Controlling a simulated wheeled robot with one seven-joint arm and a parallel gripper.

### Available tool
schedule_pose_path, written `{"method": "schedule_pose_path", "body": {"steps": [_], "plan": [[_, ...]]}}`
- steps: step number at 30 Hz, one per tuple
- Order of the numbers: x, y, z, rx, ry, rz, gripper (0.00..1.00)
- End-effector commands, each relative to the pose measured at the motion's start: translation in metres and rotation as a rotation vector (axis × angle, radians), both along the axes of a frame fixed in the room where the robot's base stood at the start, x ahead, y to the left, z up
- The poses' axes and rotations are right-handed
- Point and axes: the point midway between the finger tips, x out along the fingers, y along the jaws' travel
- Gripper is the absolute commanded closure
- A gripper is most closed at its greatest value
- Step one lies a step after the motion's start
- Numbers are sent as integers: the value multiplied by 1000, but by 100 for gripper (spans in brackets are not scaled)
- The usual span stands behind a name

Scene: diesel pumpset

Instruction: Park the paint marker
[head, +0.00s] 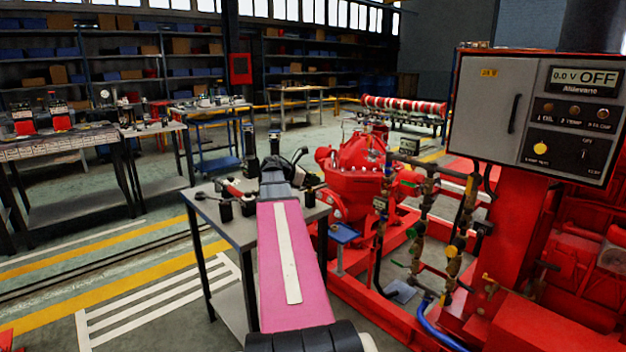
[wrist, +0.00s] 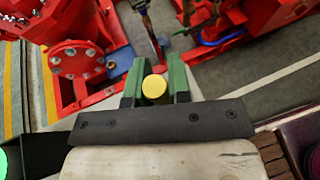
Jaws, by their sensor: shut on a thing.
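In the wrist view my gripper (wrist: 154,86) has its two green fingers shut on the paint marker. The paint marker (wrist: 154,88) shows only as a round yellow end between the fingers; the rest of it is hidden. Beyond the fingers lie red pump parts and grey floor. In the head view my pink arm reaches forward over the right part of a grey work table (head: 238,233). My fingers and the marker cannot be made out there. Small black holders (head: 225,209) stand on this table, and I cannot tell which one fits the marker.
A red-handled tool (head: 232,188) lies on the table. The red pump (head: 358,165) and its piping stand right of it. A control panel (head: 535,110) reading OFF rises at the right. A blue plate (head: 344,233) stands beside the table. Floor to the left is clear.

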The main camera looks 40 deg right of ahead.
Motion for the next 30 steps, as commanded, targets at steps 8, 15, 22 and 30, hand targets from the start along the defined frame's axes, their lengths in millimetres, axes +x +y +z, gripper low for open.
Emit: {"method": "schedule_pose_path", "body": {"steps": [8,15,22,30], "plan": [[0,0,-5,0,0,0,98],[0,0,-8,0,0,0,62],[0,0,-7,0,0,0,52],[3,14,-2,0,-1,1,52]]}}
